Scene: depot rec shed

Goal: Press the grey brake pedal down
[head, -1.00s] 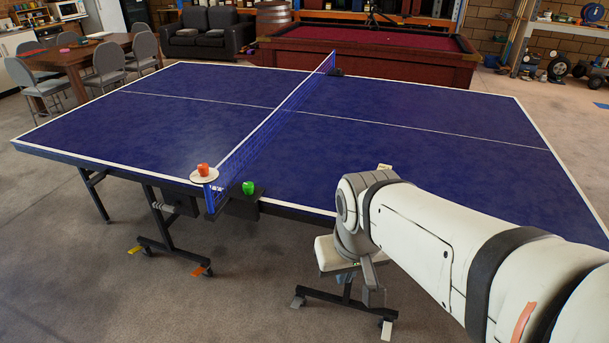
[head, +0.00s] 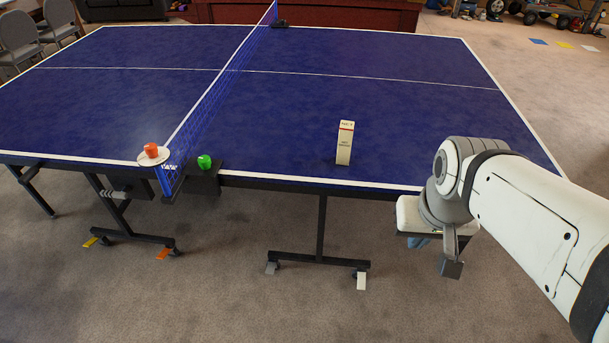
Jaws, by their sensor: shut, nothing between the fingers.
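The grey brake pedal (head: 271,267) is on the caster at the left end of the right-hand table foot, close to the floor. It is small in the picture and I cannot tell whether it is up or down. Nothing touches it. My gripper (head: 451,268) is well to the right of it, in front of the table's near edge, pointing downward. It looks shut and empty, and is small in view.
A white pedal (head: 361,281) is at the same foot's right end. Yellow (head: 90,242) and orange (head: 163,253) pedals are on the left foot. The blue table (head: 300,130) carries a white box (head: 345,143). Near the net are red (head: 151,150) and green (head: 204,162) items. The floor in front is clear.

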